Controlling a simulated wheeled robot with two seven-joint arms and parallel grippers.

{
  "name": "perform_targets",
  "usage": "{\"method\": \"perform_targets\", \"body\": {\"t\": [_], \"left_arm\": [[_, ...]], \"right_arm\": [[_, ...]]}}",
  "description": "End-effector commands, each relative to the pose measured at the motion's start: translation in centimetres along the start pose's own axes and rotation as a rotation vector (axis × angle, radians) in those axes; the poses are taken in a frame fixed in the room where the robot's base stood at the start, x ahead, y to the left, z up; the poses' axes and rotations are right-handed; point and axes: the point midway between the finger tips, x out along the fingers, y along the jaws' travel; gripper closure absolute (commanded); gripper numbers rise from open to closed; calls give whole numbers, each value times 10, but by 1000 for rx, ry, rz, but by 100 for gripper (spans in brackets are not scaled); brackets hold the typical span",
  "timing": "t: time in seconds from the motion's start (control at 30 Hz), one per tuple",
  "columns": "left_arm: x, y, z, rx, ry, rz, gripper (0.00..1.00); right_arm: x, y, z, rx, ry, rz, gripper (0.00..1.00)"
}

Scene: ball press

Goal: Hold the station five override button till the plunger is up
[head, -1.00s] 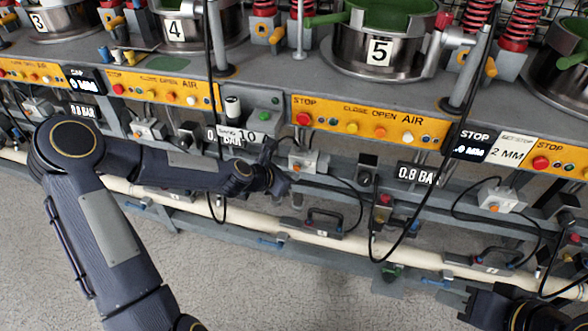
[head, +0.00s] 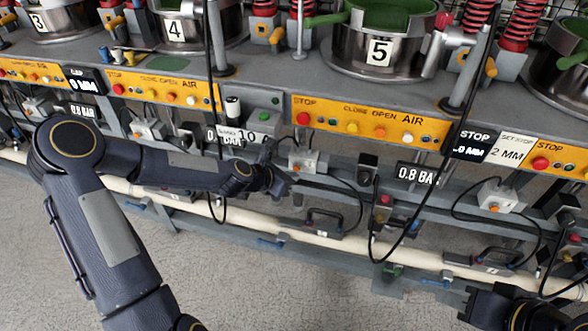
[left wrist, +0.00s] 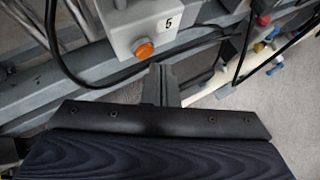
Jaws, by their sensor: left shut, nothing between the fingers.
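The station five override button is an orange button on a grey box marked 5 in the left wrist view (left wrist: 145,48). The grey box (head: 303,161) also shows in the head view, below the yellow panel. My left gripper (head: 272,178) is shut and empty, just left of the box. In the left wrist view its fingertips (left wrist: 161,72) sit just below and right of the button, apart from it in the picture. Station five's steel pot (head: 380,50), marked 5, stands above with a green inside; I cannot make out its plunger. My right gripper (head: 478,302) is partly visible at bottom right; its fingers are unclear.
The yellow panel (head: 370,122) carries STOP, CLOSE, OPEN and AIR buttons. A 0.8 BAR display (head: 416,174) hangs below it. Black cables loop around the box and a cream pipe (head: 350,246) runs underneath. Another box with an orange button (head: 497,197) stands to the right.

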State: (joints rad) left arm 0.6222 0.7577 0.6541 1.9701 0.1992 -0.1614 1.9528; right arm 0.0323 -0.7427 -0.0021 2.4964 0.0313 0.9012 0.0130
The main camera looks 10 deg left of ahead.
Motion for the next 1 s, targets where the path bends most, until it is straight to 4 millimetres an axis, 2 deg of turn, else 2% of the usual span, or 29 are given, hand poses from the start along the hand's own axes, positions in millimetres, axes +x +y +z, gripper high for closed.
{"method": "perform_targets", "body": {"t": [0.03,0.83,1.0], "left_arm": [[2,9,16,-8,-29,22,100],[-2,10,14,-8,-29,25,100],[-11,4,7,-8,-29,26,100]], "right_arm": [[0,0,0,0,0,0,66],[2,1,1,0,0,0,66],[6,3,3,0,0,0,66]]}}
